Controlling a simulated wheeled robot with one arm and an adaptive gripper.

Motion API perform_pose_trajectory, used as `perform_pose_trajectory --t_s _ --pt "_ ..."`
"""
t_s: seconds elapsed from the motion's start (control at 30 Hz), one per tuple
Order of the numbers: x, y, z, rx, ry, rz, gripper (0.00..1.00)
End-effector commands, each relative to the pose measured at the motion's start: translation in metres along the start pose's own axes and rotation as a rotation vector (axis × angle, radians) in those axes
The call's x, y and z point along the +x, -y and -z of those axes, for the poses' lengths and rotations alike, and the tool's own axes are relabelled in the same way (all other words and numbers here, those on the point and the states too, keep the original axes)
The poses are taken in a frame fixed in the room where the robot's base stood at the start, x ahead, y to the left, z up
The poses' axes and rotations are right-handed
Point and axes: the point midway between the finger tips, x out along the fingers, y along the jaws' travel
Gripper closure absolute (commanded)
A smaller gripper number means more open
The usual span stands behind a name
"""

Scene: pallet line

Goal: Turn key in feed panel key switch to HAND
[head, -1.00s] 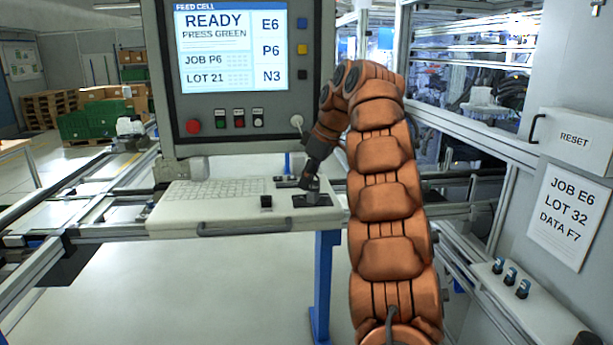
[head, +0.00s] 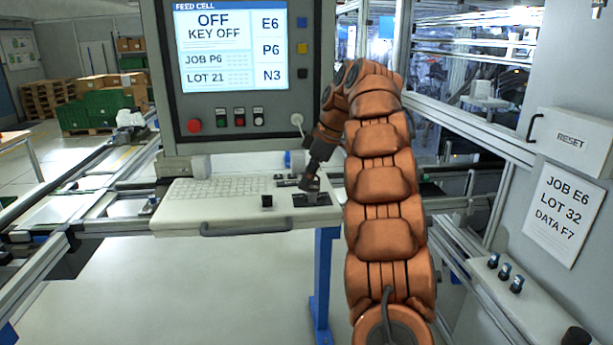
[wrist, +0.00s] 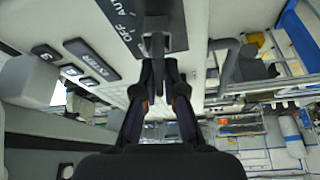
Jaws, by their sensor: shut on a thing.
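The feed panel screen (head: 232,45) reads OFF, KEY OFF. The key switch's black plate (head: 325,200) is at the right of the white console shelf below the screen. In the wrist view the plate (wrist: 122,20) shows the words OFF and AUTO; I cannot read HAND. My gripper (head: 310,187) is down at this plate. In the wrist view its two fingers (wrist: 157,65) are shut on the key (wrist: 156,44), a dark upright piece standing at the plate. The fingers partly hide the key, and its exact angle is hard to tell.
A keyboard (head: 215,190) and a small black knob (head: 267,201) lie left of the plate on the shelf. Red, green and other buttons (head: 239,117) sit under the screen. A grey cabinet with a RESET box (head: 570,140) stands at the right.

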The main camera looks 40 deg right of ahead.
Motion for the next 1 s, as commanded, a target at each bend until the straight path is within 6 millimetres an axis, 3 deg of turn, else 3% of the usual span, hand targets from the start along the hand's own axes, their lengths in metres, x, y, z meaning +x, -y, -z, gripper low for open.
perform_pose_trajectory --t_s 0.77,0.8,1.0 --pt "0.0009 0.0021 0.0005 -0.110 -0.001 0.048 1.00" --pt "0.0010 0.0021 0.0005 -0.110 -0.001 0.048 0.88" --pt "0.0005 0.0019 0.0003 -0.109 -0.001 0.047 0.67"
